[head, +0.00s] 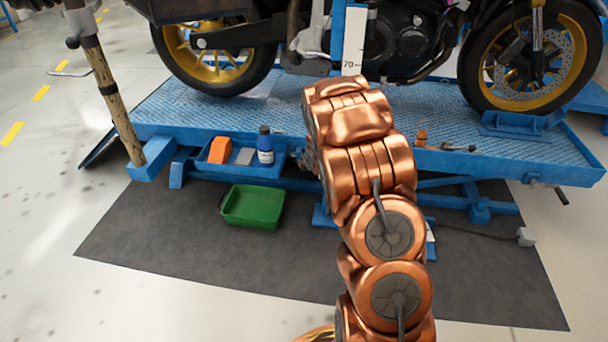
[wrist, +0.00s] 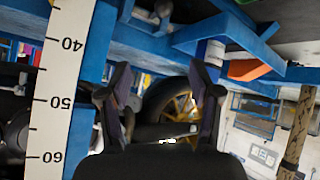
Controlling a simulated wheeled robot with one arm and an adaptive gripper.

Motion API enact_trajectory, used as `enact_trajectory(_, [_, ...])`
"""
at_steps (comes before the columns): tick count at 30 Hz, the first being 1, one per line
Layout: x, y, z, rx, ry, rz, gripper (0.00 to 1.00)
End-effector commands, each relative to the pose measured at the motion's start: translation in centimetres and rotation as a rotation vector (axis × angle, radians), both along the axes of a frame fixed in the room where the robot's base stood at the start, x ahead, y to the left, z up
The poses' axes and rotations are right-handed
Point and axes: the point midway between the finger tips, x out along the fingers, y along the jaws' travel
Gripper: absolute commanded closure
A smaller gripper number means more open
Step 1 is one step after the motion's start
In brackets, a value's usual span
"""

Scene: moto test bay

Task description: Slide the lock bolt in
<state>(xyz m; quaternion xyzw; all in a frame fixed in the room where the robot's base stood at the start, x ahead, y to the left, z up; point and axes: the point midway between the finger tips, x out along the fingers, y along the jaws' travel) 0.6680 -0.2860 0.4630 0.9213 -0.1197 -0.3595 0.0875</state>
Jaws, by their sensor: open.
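My gripper (wrist: 163,80) is open in the wrist view, its two dark fingers apart with nothing held between them. A yellow-spoked wheel shows in the distance behind the gap. In the head view my copper arm reaches up to the blue motorcycle lift (head: 450,160), and the arm hides the gripper. I cannot make out the lock bolt for certain in either view. A small silvery part (wrist: 148,15) shows near the blue frame at the top of the wrist view, too small to identify. A white scale (wrist: 55,95) marked 40 to 60 stands left of the fingers.
A motorcycle (head: 410,40) stands on the lift. A green bin (head: 252,207) sits on the dark mat (head: 170,235). A wooden post (head: 112,95) stands at left.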

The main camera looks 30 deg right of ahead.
Motion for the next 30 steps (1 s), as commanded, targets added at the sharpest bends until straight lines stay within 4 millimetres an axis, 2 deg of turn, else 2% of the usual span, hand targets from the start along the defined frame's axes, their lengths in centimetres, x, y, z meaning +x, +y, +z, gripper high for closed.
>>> enact_trajectory(1, [0.8,-0.8,-2.7,0.000,-0.031,0.010,0.37])
enact_trajectory(6, [3.3,-2.4,-7.2,-0.002,-0.162,0.057,0.37])
enact_trajectory(10, [4.4,-3.0,-9.9,0.004,-0.240,0.083,0.37])
enact_trajectory(15, [5.2,-3.4,-11.3,0.009,-0.308,0.104,0.37])
enact_trajectory(23, [5.9,-3.5,-11.7,0.010,-0.331,0.112,0.37])
enact_trajectory(30, [7.6,-3.8,-12.5,0.008,-0.330,0.113,0.37])
